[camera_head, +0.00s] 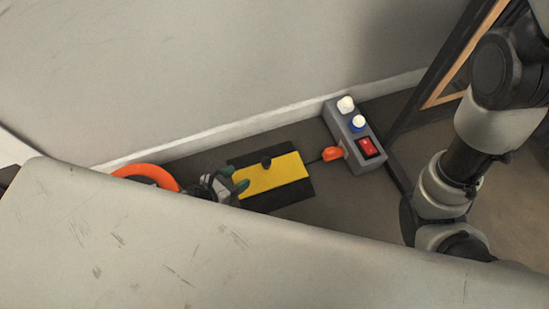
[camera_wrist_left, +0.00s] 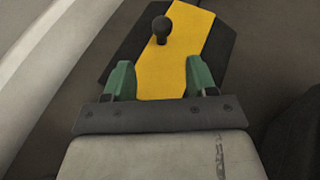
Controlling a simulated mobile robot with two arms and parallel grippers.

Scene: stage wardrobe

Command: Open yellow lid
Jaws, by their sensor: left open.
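The yellow lid (camera_head: 272,176) is a flat yellow panel between black side strips, with a dark round knob (camera_head: 266,161) on it. It lies low on the dark floor and looks shut. In the left wrist view the yellow lid (camera_wrist_left: 182,72) runs up the middle, with the knob (camera_wrist_left: 162,28) standing ahead of the fingers. My left gripper (camera_head: 241,181) is open, its green fingers at the near left end of the lid. In the wrist view the open gripper (camera_wrist_left: 158,76) has the fingers on either side of the yellow strip, short of the knob. Whether they touch the lid is unclear.
A grey box (camera_head: 355,137) with white and blue knobs and a red switch stands right of the lid. An orange plug (camera_head: 332,153) sits between them. An orange ring (camera_head: 146,172) lies left. A pale scuffed surface (camera_head: 180,240) hides the foreground. A wall is behind.

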